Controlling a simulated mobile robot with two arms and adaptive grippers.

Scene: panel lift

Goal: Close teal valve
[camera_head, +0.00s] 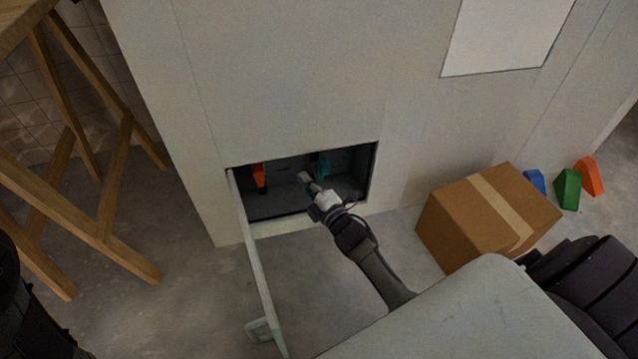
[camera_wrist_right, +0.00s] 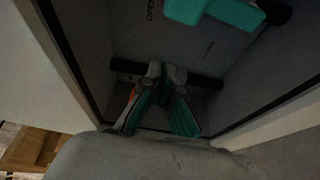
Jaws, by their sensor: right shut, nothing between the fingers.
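The teal valve (camera_head: 322,167) is inside a dark recess low in the wall, on its right side. In the right wrist view its teal handle (camera_wrist_right: 218,10) is at the top, partly cut off, beside a dark pipe end. The labels "OPEN" and another, hard to read, are on the back panel. My right gripper (camera_head: 306,180) reaches into the recess, its shut fingers just left of and below the valve in the head view. In the right wrist view its fingertips (camera_wrist_right: 165,70) are together and apart from the teal handle. My left gripper is out of view.
A white door (camera_head: 252,258) stands open at the left edge. A cardboard box (camera_head: 470,225) stands right, with coloured blocks (camera_head: 570,188) beyond. Wooden trestle legs (camera_head: 108,190) stand left. A dark pipe (camera_wrist_right: 207,82) crosses behind my fingers.

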